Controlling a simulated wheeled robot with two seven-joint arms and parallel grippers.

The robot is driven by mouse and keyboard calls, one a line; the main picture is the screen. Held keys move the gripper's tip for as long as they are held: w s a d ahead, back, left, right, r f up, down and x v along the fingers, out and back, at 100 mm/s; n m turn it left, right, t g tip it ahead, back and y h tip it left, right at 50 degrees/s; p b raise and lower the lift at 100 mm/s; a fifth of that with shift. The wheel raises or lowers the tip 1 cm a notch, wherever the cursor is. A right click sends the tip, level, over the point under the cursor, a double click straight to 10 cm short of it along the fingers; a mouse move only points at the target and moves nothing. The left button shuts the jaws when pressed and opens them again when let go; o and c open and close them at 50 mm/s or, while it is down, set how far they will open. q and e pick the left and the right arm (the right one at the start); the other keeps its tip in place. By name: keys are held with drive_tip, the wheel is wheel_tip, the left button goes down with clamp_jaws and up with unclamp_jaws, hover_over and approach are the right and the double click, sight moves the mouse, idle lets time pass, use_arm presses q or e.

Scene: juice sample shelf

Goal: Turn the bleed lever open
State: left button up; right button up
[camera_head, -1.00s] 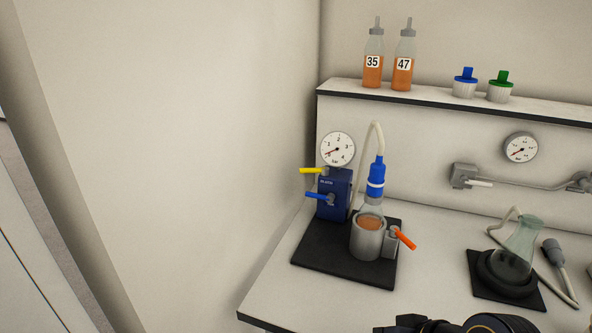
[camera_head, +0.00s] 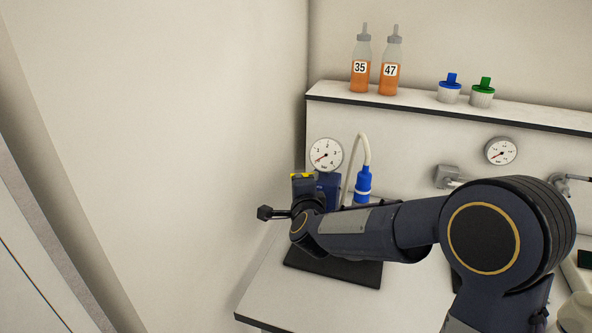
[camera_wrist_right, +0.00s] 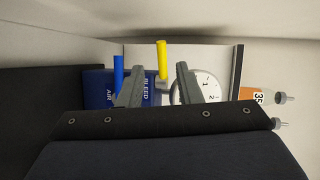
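The yellow lever (camera_wrist_right: 162,60) is on the blue block (camera_wrist_right: 92,88), next to the word BLEED in the right wrist view. My right gripper (camera_wrist_right: 158,82) is open, with a finger on either side of this lever; I cannot tell whether either touches it. In the head view, parts of the yellow lever (camera_head: 308,175) show at the top of my right gripper (camera_head: 303,182), and the arm hides much of the block. A blue lever (camera_wrist_right: 118,72) by the word AIR lies just outside one finger. My left gripper is not in view.
A round gauge (camera_head: 326,155) sits just above the block, close to the fingers. A blue-capped hose fitting (camera_head: 363,183) stands to its right. Bottles 35 (camera_head: 361,75) and 47 (camera_head: 389,78) stand on the shelf (camera_head: 420,103). A plain wall is close on the left.

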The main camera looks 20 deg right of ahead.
drive_tip(key=p+x, duration=0.1)
drive_tip(key=x, duration=0.7)
drive_tip(key=shift+w, duration=0.15)
drive_tip(key=shift+r, duration=0.1)
drive_tip(key=shift+c, duration=0.3)
clamp_jaws()
